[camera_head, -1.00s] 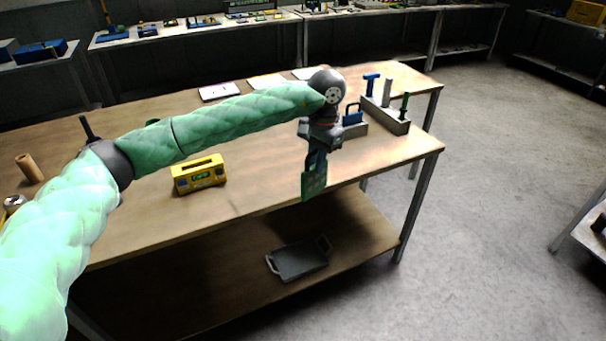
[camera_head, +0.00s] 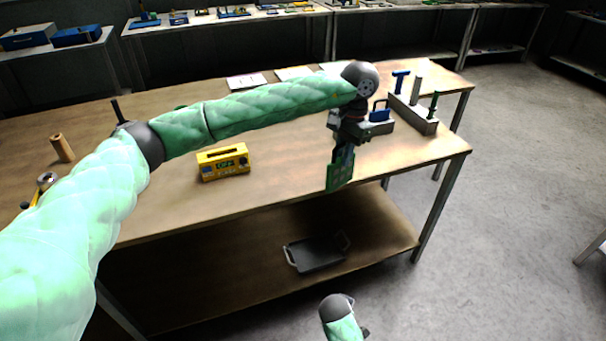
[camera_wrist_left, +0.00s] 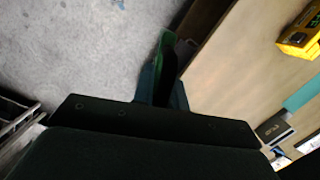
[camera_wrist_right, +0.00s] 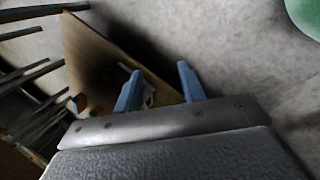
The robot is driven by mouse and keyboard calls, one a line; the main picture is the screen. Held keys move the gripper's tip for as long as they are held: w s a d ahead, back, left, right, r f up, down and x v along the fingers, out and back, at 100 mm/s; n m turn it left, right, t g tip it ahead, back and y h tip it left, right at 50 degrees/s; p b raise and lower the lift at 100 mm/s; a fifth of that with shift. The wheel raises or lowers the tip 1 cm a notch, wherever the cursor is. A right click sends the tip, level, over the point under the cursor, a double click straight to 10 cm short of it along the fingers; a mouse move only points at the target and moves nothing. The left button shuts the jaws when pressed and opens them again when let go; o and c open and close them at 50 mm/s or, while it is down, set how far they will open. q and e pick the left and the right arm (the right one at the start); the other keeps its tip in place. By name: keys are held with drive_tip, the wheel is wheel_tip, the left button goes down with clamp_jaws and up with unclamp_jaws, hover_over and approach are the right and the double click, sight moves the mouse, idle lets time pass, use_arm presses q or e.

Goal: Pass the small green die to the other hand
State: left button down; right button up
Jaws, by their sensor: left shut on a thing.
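The small green die (camera_head: 341,173) is a flat green plate. My left gripper (camera_head: 343,156) is shut on it and holds it hanging down in front of the table's front edge. In the left wrist view the green die (camera_wrist_left: 167,40) shows edge-on between the fingers. Part of my right arm shows at the bottom of the head view, but its fingers do not show there. In the right wrist view my right gripper (camera_wrist_right: 160,88) has its two blue fingers apart with nothing between them. The right gripper is below and apart from the die.
The wooden table (camera_head: 290,150) bears a yellow device (camera_head: 224,162) with a green display. A grey holder (camera_head: 412,117) with upright tools stands at the right end. A dark tray (camera_head: 316,254) lies on the lower shelf. The floor right of the table is clear.

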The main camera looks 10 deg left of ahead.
drive_tip(key=w+a+r+n+t+h, duration=0.15)
drive_tip(key=w+a+r+n, duration=0.25)
drive_tip(key=w+r, duration=0.5)
drive_tip(key=n+t+h, duration=0.5)
drive_tip(key=n, duration=0.4)
approach(335, 169)
drive_tip(key=f, duration=0.1)
drive_tip(key=x, duration=1.1)
drive_tip(key=shift+w+a, duration=0.3)
drive_tip(key=shift+w, duration=0.1)
clamp_jaws()
use_arm(q)
drive_tip(key=c, duration=1.3)
unclamp_jaws()
